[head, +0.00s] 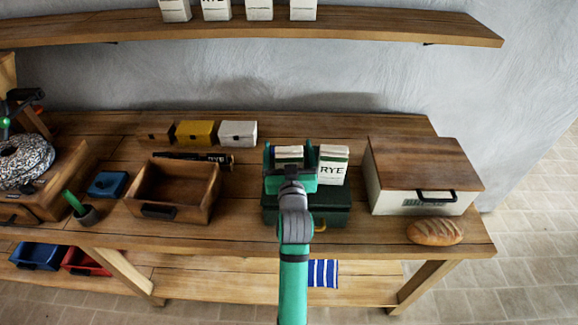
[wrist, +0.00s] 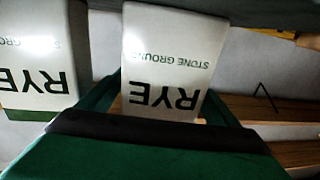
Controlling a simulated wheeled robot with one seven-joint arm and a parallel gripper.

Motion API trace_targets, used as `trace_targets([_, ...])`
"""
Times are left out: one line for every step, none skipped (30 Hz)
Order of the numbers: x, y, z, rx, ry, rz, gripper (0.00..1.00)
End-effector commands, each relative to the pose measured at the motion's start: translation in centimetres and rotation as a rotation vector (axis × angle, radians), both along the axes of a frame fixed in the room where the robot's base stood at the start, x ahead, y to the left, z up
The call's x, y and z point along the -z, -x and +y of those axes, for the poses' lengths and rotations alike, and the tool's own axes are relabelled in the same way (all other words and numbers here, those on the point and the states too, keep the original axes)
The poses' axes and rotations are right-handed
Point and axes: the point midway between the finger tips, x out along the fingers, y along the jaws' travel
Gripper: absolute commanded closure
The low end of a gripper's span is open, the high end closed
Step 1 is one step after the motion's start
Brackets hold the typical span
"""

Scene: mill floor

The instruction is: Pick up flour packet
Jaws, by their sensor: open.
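Two white flour packets marked RYE stand side by side on a dark green box (head: 335,212) on the workbench. The left packet (head: 289,150) is mostly hidden behind my gripper (head: 289,158) in the head view. In the wrist view that packet (wrist: 168,62) shows upside down, its lower part between the two green fingers. My gripper is open, with one finger on each side of it; I cannot tell whether either touches. The right packet (head: 332,166) stands close beside the right finger and shows at the left of the wrist view (wrist: 38,60).
A wooden-lidded white box (head: 417,203) stands to the right, with a bread loaf (head: 435,232) before it. An open wooden drawer box (head: 172,192) and small yellow (head: 197,133) and white boxes (head: 238,133) lie left. A shelf (head: 370,25) holding several packets runs above.

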Motion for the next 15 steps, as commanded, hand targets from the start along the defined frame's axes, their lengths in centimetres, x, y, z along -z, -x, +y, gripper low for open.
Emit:
trace_targets([0.02,-0.01,0.01,0.0,0.0,0.0,0.16])
trace_targets([0.01,0.0,0.0,0.0,0.0,0.0,0.16])
trace_targets([0.02,0.01,0.01,0.0,0.0,0.0,0.16])
trace_targets([0.02,0.01,0.01,0.0,0.0,0.0,0.16])
trace_targets([0.01,0.01,0.01,0.0,0.0,0.0,0.18])
trace_targets([0.02,0.02,0.01,0.0,0.0,0.0,0.28])
trace_targets([0.02,0.02,0.01,0.0,0.0,0.0,0.35])
trace_targets([0.01,0.02,0.01,0.0,0.0,0.0,0.42])
trace_targets([0.02,0.02,0.01,0.0,0.0,0.0,0.52])
trace_targets([0.02,0.02,0.01,0.0,0.0,0.0,0.59])
trace_targets([0.02,0.03,0.01,0.0,0.0,0.0,0.66])
trace_targets([-0.1,0.03,0.0,0.0,0.0,-0.002,0.73])
trace_targets([-0.1,0.04,0.0,0.0,0.0,-0.002,0.73])
trace_targets([-0.1,0.04,0.0,0.0,0.0,-0.002,0.73])
trace_targets([-0.1,0.04,0.0,0.0,0.0,-0.002,0.73])
